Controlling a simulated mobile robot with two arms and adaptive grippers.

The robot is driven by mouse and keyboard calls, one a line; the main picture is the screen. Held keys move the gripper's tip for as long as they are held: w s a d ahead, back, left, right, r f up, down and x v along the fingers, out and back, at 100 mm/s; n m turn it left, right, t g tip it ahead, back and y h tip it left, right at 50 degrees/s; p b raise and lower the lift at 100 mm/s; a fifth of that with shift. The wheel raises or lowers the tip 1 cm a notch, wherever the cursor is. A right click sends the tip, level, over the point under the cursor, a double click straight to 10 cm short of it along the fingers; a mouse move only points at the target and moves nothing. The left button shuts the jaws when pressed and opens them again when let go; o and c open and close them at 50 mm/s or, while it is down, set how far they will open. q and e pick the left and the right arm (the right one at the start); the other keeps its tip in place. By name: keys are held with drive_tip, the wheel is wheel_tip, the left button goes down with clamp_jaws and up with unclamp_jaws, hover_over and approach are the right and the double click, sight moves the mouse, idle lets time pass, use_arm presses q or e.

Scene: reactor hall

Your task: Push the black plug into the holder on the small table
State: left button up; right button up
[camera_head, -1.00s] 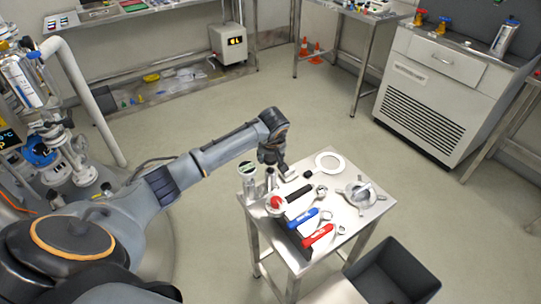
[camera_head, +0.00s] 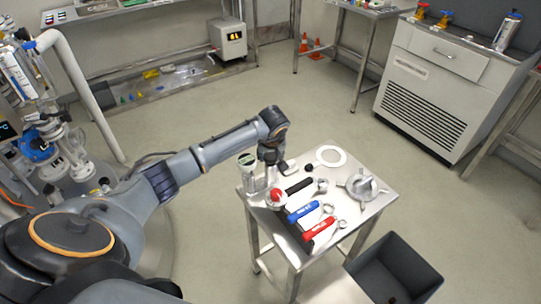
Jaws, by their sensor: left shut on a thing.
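The small steel table (camera_head: 345,222) stands in the middle right. My left gripper (camera_head: 271,164) points down over its far left corner. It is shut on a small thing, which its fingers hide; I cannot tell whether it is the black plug. A small metal post-like part (camera_head: 270,180) shows just below the fingers. It may be the holder, and I cannot tell whether the held thing touches it. A separate small black piece (camera_head: 309,168) lies by the white ring, to the right of the gripper. My right gripper is not in view.
A clear container with a green top (camera_head: 247,168) stands left of the gripper. A red-topped part (camera_head: 276,197), wrenches with black, blue (camera_head: 303,213) and red (camera_head: 318,229) handles, a white ring (camera_head: 331,156) and a metal flange (camera_head: 361,187) crowd the table. A dark bin (camera_head: 425,280) stands in front.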

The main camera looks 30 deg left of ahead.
use_arm(q)
drive_tip(key=shift+f, duration=0.3)
drive_tip(key=o, duration=1.3)
drive_tip(key=shift+o, duration=0.2)
drive_tip(key=shift+r+p, duration=1.85)
drive_tip(key=shift+r, duration=1.7)
